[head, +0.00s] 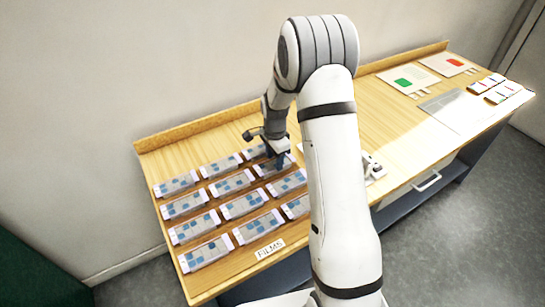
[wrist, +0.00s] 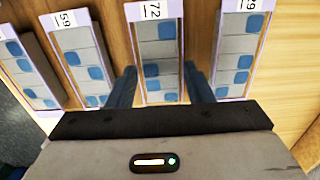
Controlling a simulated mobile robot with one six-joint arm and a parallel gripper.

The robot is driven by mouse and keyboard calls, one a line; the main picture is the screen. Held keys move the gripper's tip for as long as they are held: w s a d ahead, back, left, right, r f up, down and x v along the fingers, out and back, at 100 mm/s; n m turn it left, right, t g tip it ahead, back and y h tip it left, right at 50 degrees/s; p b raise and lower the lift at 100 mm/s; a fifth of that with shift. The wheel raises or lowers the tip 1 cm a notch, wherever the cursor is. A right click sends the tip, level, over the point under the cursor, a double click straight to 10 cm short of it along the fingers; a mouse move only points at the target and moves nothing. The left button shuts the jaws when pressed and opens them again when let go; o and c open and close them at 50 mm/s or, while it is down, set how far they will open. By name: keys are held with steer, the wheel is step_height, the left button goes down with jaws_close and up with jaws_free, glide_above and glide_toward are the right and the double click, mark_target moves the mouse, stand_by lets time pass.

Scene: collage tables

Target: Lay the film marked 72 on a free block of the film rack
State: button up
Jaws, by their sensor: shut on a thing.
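The film marked 72 (wrist: 158,50) is a pale strip with grey and blue squares, seen in the wrist view between my two fingers. My gripper (wrist: 161,88) is shut on it, one finger along each long side. In the head view my gripper (head: 279,163) is low at the far right part of the film rack (head: 214,213), partly hiding the film there. The rack holds rows of similar films on the wooden table. The film marked 59 (wrist: 78,50) lies left of 72. I cannot tell whether film 72 touches its block.
Another film (wrist: 241,50) lies close on the right, its number cut off. A FILMS label (head: 269,249) is at the rack's front. Cards with green (head: 403,83) and red (head: 455,62) patches and a grey sheet (head: 441,104) lie far right. My arm hides the table's middle.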

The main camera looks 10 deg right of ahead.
steer(key=o, duration=1)
step_height(320, 180, up, 8)
steer(key=shift+f+b, duration=0.1)
steer(key=shift+b, duration=0.3)
steer(key=s+r+n+t, duration=0.2)
steer(key=s+r+n, duration=0.5)
steer(key=s+r, duration=0.6)
steer(key=s+n, duration=0.2)
steer(key=s, duration=0.3)
steer(key=s+n, duration=0.3)
steer(key=s, duration=0.2)
steer(key=s+r+n+t, duration=0.1)
steer(key=s+n, duration=0.1)
steer(key=s, duration=0.3)
steer(key=shift+s+a, duration=0.2)
steer(key=shift+s, duration=0.1)
